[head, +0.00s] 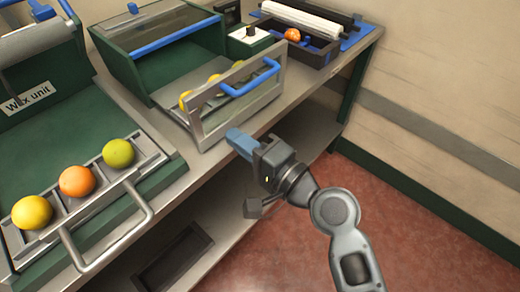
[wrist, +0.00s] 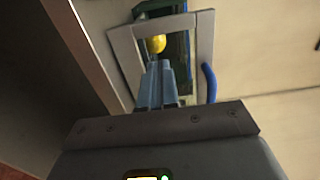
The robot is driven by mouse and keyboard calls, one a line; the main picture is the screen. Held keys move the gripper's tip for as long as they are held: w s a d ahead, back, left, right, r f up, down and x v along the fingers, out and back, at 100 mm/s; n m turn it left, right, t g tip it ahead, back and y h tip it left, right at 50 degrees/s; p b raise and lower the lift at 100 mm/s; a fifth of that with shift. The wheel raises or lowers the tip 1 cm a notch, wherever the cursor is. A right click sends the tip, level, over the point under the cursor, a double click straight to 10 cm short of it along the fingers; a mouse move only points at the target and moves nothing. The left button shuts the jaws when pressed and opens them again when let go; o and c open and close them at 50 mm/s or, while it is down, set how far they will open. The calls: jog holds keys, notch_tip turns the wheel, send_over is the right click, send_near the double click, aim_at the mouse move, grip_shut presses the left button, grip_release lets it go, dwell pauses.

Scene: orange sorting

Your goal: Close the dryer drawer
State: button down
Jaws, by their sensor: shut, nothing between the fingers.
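The dryer (head: 125,55) is a green box with a clear lid and a blue bar on top. Its drawer (head: 205,125) stands pulled out toward the bench edge, with a grey frame front and a blue handle (head: 258,78). A yellow fruit (head: 186,100) and other yellow-green fruits lie in the drawer. My gripper (head: 236,140) is shut and empty, just in front of the lower part of the drawer front. In the wrist view the closed fingers (wrist: 158,78) point at the grey frame (wrist: 125,50), with the blue handle (wrist: 208,80) to their right. Contact cannot be told.
The wax unit (head: 50,100) at left has a rack with a yellow (head: 33,212), an orange (head: 77,181) and a green fruit (head: 118,153), and a protruding grey handle (head: 110,235). A dark tray (head: 310,50) with an orange fruit (head: 292,35) stands behind the drawer. Floor at right is clear.

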aim_at(168, 99)
jog(key=shift+p+x, duration=0.3)
jog(key=shift+x, duration=2.25)
jog(key=shift+a, duration=0.1)
jog(key=b+x, duration=0.6)
jog(key=x, duration=1.3)
jog(key=shift+w+f+b, duration=0.1)
jog(key=shift+b, duration=0.3)
jog(key=shift+w+a, duration=0.3)
jog(key=shift+a, duration=0.1)
jog(key=shift+r, duration=0.4)
jog(key=shift+a, duration=0.1)
